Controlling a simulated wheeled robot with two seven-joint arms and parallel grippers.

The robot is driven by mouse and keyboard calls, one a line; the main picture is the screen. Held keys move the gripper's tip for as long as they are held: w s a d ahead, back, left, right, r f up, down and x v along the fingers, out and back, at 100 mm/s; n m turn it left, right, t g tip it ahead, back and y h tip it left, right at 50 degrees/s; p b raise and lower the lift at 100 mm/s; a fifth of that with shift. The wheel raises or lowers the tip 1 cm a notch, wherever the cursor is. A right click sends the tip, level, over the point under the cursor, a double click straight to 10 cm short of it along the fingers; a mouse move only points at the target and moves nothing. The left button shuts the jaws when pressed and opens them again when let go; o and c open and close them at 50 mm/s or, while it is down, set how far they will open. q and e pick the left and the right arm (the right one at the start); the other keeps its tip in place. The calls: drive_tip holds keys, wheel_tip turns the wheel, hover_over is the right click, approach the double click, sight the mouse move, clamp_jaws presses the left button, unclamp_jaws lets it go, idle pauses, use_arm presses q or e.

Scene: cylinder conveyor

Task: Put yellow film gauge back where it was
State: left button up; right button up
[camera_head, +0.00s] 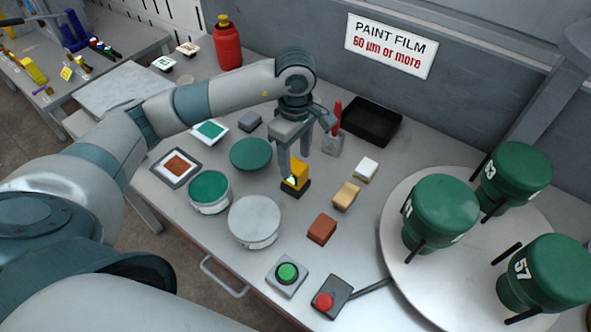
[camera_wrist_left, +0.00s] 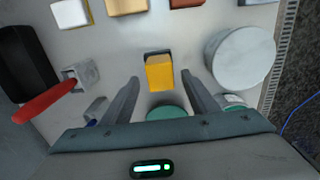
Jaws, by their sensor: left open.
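The yellow film gauge (camera_head: 297,172) stands on a small dark base (camera_head: 296,187) on the table. My left gripper (camera_head: 294,176) is above and around it in the head view, with its fingers pointing down. In the left wrist view the gauge (camera_wrist_left: 160,73) lies ahead of and between the two open fingertips (camera_wrist_left: 161,77), with clear gaps at both sides. My right gripper is not in view.
A white round can (camera_head: 254,220), a green can (camera_head: 209,190) and a green disc (camera_head: 251,154) stand left of the gauge. Tan (camera_head: 346,195) and brown (camera_head: 321,229) blocks are to its right. A turntable (camera_head: 400,262) bears green cylinders (camera_head: 436,207). A red-handled tool (camera_head: 337,115) stands behind.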

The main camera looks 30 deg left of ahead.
sight(295, 166)
use_arm(q)
wheel_tip(295, 166, up, 7)
drive_tip(key=shift+f+b, duration=0.15)
drive_tip(key=shift+b, duration=0.8)
idle(1.1)
